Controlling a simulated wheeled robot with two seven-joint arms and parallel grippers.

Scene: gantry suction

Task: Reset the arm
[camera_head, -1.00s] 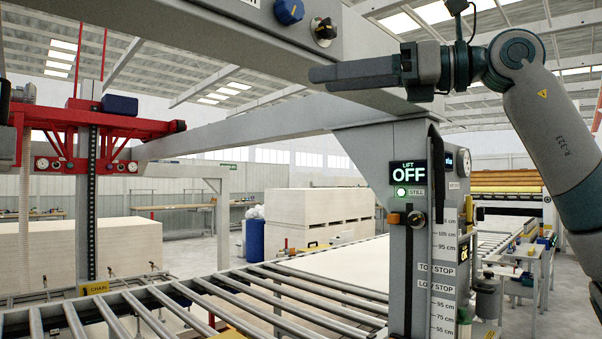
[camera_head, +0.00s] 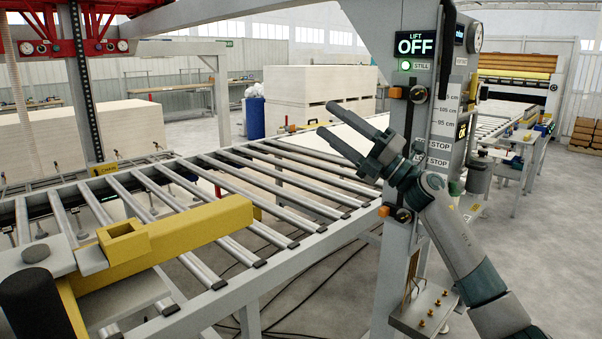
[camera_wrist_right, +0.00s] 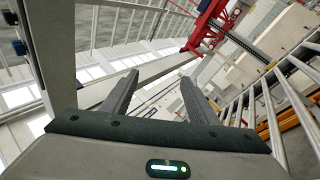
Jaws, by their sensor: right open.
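My right gripper (camera_head: 345,128) is in front of the grey lift column (camera_head: 388,30), pointing up and left over the roller conveyor's far side as seen in the head view. Its two fingers are apart with nothing between them. In the right wrist view the same open fingers (camera_wrist_right: 160,98) show, with empty space between them. The column carries a display (camera_head: 416,46) reading LIFT OFF and a green lamp (camera_head: 405,66) marked STILL. My left gripper is not seen.
The roller conveyor (camera_head: 330,226) runs across the middle, with a yellow beam (camera_head: 190,238) at the lower left. A red gantry (camera_head: 60,48) stands at the upper left. Pale board stacks (camera_head: 305,95) and a blue drum (camera_head: 255,118) stand behind. Bare floor lies at the lower right.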

